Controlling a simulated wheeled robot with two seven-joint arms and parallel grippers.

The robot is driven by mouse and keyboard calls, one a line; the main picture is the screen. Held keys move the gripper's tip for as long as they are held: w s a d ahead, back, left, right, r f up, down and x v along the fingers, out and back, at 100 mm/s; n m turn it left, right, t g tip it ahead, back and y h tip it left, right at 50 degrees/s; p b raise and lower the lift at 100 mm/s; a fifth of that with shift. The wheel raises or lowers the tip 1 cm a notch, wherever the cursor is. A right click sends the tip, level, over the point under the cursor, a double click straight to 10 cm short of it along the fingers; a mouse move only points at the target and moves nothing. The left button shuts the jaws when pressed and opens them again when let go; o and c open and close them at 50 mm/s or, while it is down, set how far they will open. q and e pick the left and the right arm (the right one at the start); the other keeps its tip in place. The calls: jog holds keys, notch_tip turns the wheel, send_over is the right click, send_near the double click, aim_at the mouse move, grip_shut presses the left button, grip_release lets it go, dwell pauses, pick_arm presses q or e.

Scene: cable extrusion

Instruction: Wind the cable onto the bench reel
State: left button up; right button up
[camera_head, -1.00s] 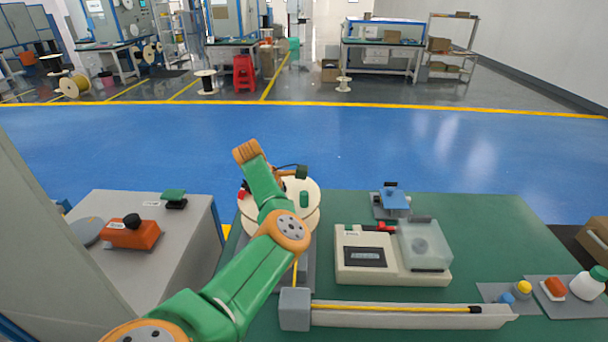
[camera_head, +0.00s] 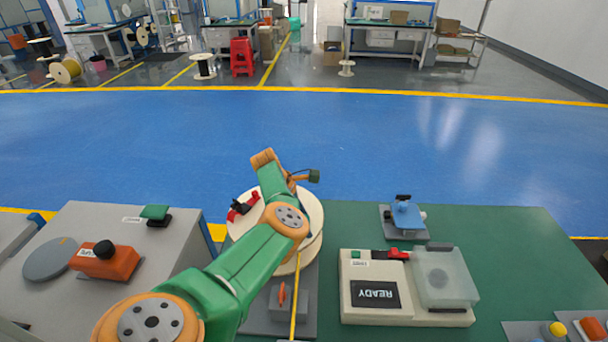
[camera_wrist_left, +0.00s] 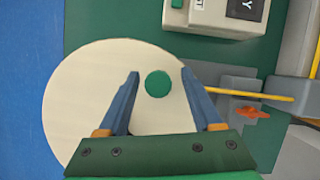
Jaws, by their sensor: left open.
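The bench reel (camera_head: 308,222) is a cream disc on the near left of the green bench, partly hidden under my left arm. In the left wrist view the reel face (camera_wrist_left: 85,100) carries a round green knob (camera_wrist_left: 158,83). My left gripper (camera_wrist_left: 160,73) is open, its blue fingers on either side of the knob with gaps showing; I cannot tell their height over the disc. In the head view its fingers are hidden. The yellow cable (camera_head: 298,285) runs from the reel toward the bench front; it also shows in the wrist view (camera_wrist_left: 250,94). My right gripper is not in view.
A cream device (camera_head: 376,312) reading READY, with a translucent cover (camera_head: 445,277), stands right of the reel. A blue fixture (camera_head: 407,215) is behind it. A red-black part (camera_head: 241,207) shows at the reel's left. A grey cabinet (camera_head: 180,240) with an orange control (camera_head: 105,262) stands left.

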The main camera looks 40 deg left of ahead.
pick_arm(q)
jog(key=shift+w+a+f, duration=0.15)
jog(key=c, duration=0.6)
grip_shut()
jog(key=shift+r, duration=0.2)
dwell(0.5)
